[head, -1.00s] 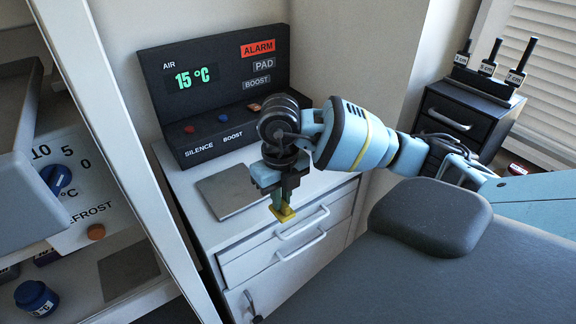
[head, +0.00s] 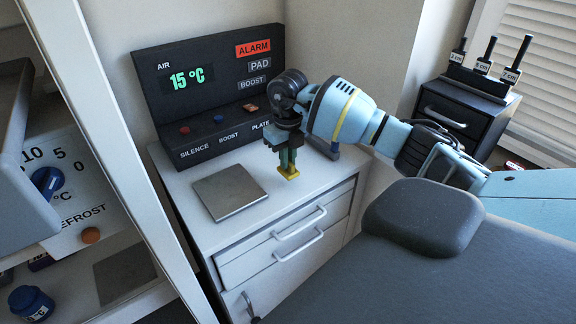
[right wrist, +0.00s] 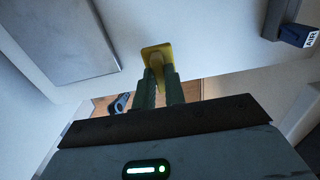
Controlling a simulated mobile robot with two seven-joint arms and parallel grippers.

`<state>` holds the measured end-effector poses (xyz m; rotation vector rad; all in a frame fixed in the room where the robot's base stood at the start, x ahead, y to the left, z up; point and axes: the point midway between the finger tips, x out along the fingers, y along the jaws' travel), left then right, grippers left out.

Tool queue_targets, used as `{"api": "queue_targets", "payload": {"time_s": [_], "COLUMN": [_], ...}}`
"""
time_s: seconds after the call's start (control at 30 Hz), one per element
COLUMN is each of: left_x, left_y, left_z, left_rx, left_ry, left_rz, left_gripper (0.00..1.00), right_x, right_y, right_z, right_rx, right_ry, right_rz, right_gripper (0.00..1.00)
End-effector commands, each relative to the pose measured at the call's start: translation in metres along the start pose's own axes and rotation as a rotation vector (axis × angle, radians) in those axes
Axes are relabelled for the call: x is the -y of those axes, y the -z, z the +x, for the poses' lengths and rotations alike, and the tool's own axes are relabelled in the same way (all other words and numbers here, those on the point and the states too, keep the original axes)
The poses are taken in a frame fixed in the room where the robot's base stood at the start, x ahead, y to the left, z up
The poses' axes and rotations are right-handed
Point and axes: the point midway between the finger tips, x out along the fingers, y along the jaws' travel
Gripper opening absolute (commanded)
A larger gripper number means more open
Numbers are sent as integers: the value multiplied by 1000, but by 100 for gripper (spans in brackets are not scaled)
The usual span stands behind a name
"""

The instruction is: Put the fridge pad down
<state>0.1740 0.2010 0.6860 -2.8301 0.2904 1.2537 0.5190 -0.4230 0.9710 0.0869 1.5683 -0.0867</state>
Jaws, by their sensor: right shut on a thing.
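My right gripper (head: 288,165) points down over the white cabinet top (head: 322,176), to the right of the grey plate (head: 230,192). It is shut on a small yellow pad (head: 289,173), which I take for the fridge pad. In the right wrist view the yellow pad (right wrist: 156,52) sits at the fingertips, with the pale cabinet top beyond it. I cannot tell whether the pad touches the surface. The plate (right wrist: 65,35) lies flat and bare, apart from the pad. My left gripper is not in view.
A black panel (head: 215,75) reading 15 °C, with buttons, stands behind the plate. A blue item labelled AIR (right wrist: 296,36) stands on the cabinet top, partly hidden by my arm in the head view. An open fridge with a blue-capped jar (head: 32,302) is at left.

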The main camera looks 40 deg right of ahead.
Motion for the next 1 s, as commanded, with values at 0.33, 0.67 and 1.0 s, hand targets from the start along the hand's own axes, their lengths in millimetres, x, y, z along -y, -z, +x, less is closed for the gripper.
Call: {"api": "queue_targets", "payload": {"time_s": [0.33,0.67,1.0], "left_x": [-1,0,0], "left_y": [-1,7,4], "left_z": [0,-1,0], "left_rx": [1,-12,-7], "left_ry": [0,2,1], "left_rz": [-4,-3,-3], "left_gripper": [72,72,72], "right_x": [7,7,7], "right_y": [-8,-7,-7], "right_z": [1,36,40], "right_rx": [0,3,0], "right_ry": [-1,0,0], "right_rz": [2,0,0], "right_gripper": [0,0,0]}}
